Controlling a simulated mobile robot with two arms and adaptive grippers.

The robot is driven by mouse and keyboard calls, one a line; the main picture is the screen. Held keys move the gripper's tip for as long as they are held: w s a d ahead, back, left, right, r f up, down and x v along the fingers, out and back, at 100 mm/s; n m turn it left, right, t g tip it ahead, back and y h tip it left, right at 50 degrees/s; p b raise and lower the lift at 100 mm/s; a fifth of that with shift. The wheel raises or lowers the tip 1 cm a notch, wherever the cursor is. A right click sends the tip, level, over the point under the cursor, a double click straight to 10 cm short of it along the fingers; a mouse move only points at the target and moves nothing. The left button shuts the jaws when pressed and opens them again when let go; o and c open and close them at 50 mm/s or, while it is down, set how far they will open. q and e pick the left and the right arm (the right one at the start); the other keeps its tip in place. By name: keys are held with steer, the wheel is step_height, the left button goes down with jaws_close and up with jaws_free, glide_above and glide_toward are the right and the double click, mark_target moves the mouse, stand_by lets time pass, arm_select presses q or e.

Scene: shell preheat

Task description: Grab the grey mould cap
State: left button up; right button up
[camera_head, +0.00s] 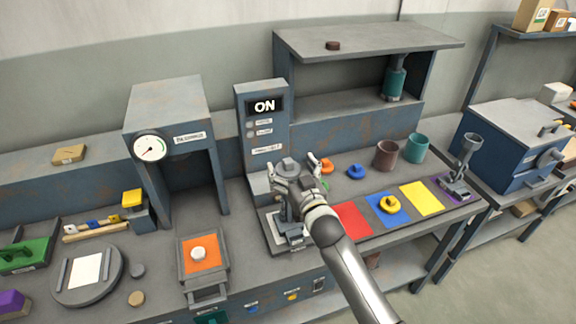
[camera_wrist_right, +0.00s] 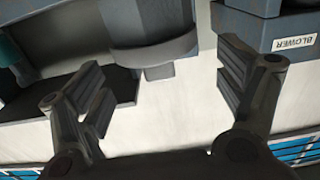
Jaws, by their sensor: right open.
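My right gripper (camera_head: 293,181) is in front of the panel marked ON, above a grey stand on the bench. Its fingers are spread in the right wrist view (camera_wrist_right: 160,78), with nothing held between them. A grey rounded piece (camera_head: 288,164), which looks like the mould cap, shows just beyond the fingers. In the right wrist view it appears as a grey disc (camera_wrist_right: 155,49) with a short square stub, ahead of the gap between the fingers and apart from them. The gripper partly hides the stand under it in the head view. My left gripper is not in view.
The ON panel (camera_head: 262,132) rises close behind the gripper. A gauge press (camera_head: 168,105) stands to its left. An orange plate (camera_head: 200,253) is at front left.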

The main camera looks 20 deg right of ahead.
steer(key=shift+w, duration=0.2)
steer(key=shift+c, duration=0.5)
steer(key=c, duration=1)
steer(key=shift+r, duration=0.15)
